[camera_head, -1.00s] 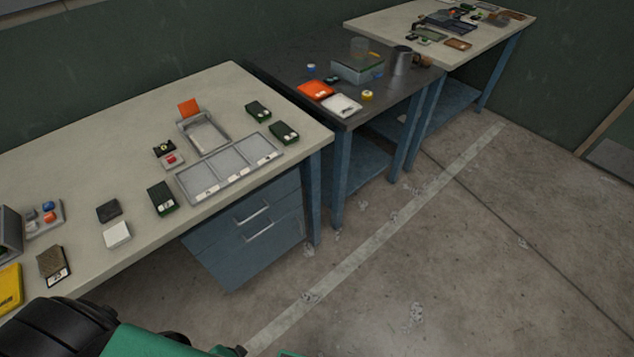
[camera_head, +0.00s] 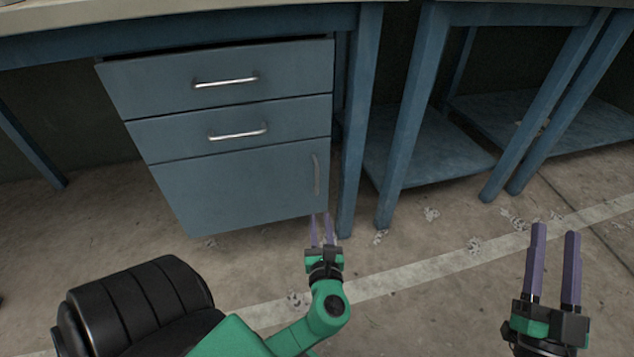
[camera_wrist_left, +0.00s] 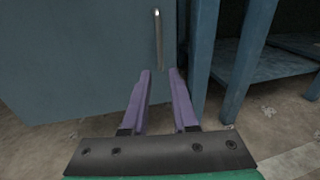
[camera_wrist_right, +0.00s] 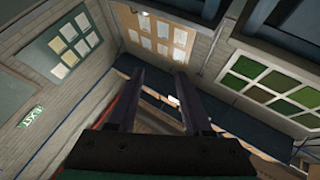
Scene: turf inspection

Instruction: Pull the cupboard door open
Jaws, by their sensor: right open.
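The cupboard door (camera_head: 235,190) is the large blue panel at the bottom of the cabinet under the bench, and it is shut. Its vertical metal handle (camera_head: 316,174) is near the door's right edge. My left gripper (camera_head: 322,216) is just below the handle in the head view, open and empty. In the left wrist view the handle (camera_wrist_left: 158,40) stands beyond the fingertips, roughly in line with the gap between them; it appears apart from the fingers. My right gripper (camera_head: 555,232) is open and empty at the right, away from the cabinet.
Two shut drawers with horizontal handles, the upper (camera_head: 225,82) and the lower (camera_head: 238,132), sit above the door. A blue bench leg (camera_head: 360,120) stands close to the right of the cabinet.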

